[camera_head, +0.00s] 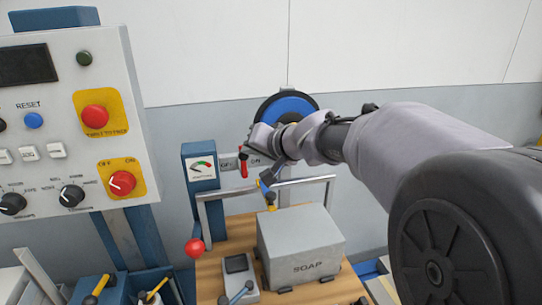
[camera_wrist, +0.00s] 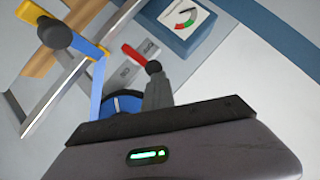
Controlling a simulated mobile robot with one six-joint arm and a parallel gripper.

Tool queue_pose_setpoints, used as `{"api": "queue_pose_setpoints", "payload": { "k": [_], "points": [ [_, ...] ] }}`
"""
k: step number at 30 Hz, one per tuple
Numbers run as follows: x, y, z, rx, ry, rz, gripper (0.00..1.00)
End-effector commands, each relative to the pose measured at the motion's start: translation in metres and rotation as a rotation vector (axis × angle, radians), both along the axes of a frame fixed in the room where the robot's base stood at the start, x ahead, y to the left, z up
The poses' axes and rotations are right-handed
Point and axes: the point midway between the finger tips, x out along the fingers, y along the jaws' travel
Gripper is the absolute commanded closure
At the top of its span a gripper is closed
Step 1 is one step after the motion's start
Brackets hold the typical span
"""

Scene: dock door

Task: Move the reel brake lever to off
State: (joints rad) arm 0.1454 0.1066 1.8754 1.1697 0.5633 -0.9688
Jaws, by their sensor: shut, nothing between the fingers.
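The reel brake lever (camera_head: 244,168) is a red handle on a light grey plate, below and left of the blue reel (camera_head: 300,104). It hangs about upright between the OFF label on its left and the ON label on its right. My gripper (camera_head: 250,143) is shut and empty, at the lever's upper end. In the wrist view the red lever (camera_wrist: 132,52) lies just beyond my narrow closed fingertips (camera_wrist: 154,70). I cannot tell whether they touch it. My wrist hides part of the reel.
A blue post with a gauge (camera_head: 201,167) stands left of the lever. A blue and yellow crank with a black knob (camera_wrist: 55,33) is close by. Below are a metal rail (camera_head: 300,181), a grey SOAP box (camera_head: 303,245) and a red ball knob (camera_head: 195,247). A control panel (camera_head: 70,120) stands left.

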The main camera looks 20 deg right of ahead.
Motion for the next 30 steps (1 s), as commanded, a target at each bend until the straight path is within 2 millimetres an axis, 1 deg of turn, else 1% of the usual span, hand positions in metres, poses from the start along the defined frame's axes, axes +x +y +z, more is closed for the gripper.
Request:
{"api": "queue_pose_setpoints", "payload": {
  "k": [1,4,12,20,30],
  "points": [
    [0.0,0.006,0.002,-0.038,0.0,0.004,1.0],
    [0.0,0.014,0.003,-0.121,0.001,0.004,1.0],
    [0.0,0.03,-0.001,-0.297,0.001,0.003,1.0],
    [0.0,0.028,-0.002,-0.29,0.004,0.0,1.0],
    [0.0,0.028,0.014,-0.29,0.002,0.0,1.0]
  ]
}}
